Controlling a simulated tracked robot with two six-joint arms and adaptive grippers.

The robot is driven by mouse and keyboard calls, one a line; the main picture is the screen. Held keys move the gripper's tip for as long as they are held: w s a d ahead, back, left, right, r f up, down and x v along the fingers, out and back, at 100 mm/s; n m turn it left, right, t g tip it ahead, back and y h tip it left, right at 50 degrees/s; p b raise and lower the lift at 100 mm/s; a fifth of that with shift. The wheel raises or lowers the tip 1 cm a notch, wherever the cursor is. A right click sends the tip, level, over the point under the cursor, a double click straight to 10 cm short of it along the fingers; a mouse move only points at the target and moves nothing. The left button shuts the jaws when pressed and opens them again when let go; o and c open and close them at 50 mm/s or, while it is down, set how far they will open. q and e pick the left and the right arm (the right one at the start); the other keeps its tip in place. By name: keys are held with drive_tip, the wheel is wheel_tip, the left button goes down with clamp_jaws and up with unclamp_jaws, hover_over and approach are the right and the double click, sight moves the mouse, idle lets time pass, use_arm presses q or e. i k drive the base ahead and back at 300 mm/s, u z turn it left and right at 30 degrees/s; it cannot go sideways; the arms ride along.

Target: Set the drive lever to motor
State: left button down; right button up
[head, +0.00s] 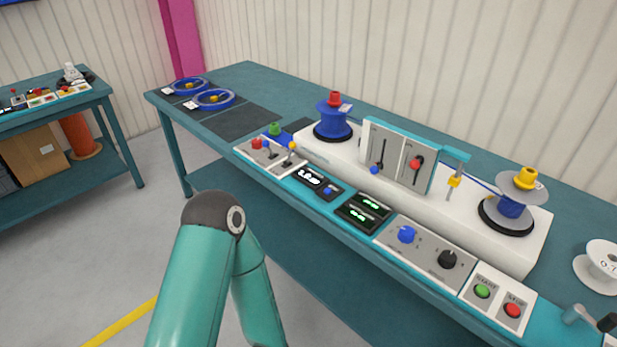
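The long teal bench carries a white reel machine (320,148). Small levers stand on a grey panel (287,170) at its left front, one with a yellow knob (292,146) and one with a blue knob (266,144). An upright grey panel (396,150) has two slotted levers: a blue knob (374,170) low in the left slot and a red knob (416,164) in the right slot. The labels are too small to read, so I cannot tell which is the drive lever. My teal left arm shows at the bottom; neither gripper is in view.
A blue reel (334,122) and a grey-flanged reel (514,205) sit on the machine. Dials, displays, a green button (482,291) and a red button (513,310) line the front edge. A crank (590,317) and white spool (602,262) are at right.

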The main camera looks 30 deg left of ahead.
sight(265, 144)
drive_tip(key=k, duration=1)
drive_tip(key=z, duration=1.4)
drive_tip(key=i, duration=0.1)
drive_tip(key=u, duration=2.85)
drive_tip(key=i, duration=1.6)
drive_tip(key=z, duration=0.95)
